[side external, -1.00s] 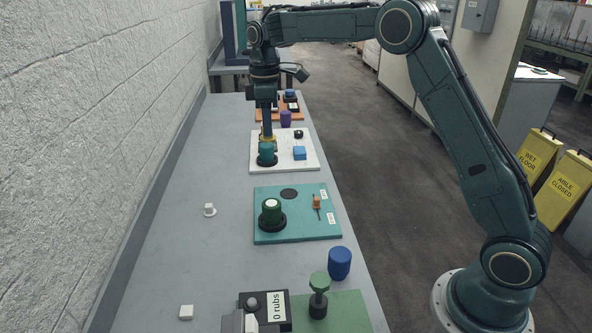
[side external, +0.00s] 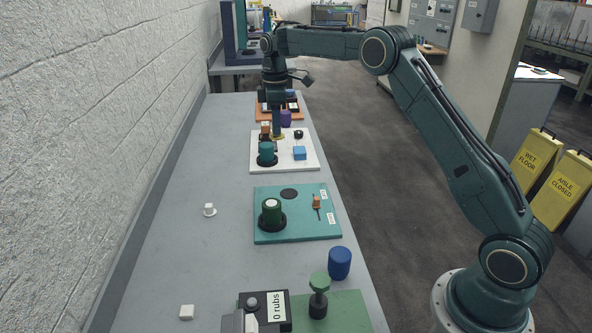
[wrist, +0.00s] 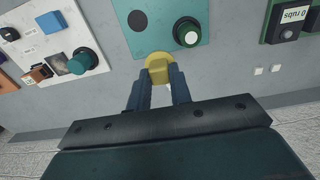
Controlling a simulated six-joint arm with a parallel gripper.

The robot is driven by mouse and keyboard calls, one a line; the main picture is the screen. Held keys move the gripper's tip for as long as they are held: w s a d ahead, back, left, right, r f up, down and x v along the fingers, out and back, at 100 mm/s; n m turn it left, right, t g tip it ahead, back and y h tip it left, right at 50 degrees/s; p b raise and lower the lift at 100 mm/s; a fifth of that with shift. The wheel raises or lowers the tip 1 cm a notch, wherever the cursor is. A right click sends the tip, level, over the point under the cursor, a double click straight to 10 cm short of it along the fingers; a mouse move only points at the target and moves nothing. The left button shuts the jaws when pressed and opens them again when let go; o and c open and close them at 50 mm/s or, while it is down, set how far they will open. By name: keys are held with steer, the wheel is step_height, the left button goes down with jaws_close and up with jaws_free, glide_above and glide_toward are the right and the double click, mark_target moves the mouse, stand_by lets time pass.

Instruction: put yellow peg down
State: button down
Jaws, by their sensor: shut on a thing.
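The yellow peg (wrist: 158,66) is between the two fingers of my gripper (wrist: 158,82) in the wrist view, with its rounded yellow top facing the camera. My gripper is shut on the peg. I cannot tell whether the peg's lower end touches the board, because it is hidden.
The white board carries a teal knob (side external: 266,150), a light blue block (side external: 299,153) and a small orange-brown block (side external: 265,128). Beyond stands a purple cylinder (side external: 286,118). Nearer is a teal board (side external: 297,229) with a green knob (side external: 271,211).

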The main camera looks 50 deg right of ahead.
glide_above(289, 193)
step_height(289, 193, down, 4)
steer(key=shift+r, duration=0.25)
steer(key=shift+f, duration=0.1)
step_height(289, 193, down, 20)
steer(key=shift+r, duration=0.1)
stand_by(0.7)
steer(key=c, duration=1.3)
jaws_free()
steer(key=shift+r, duration=6)
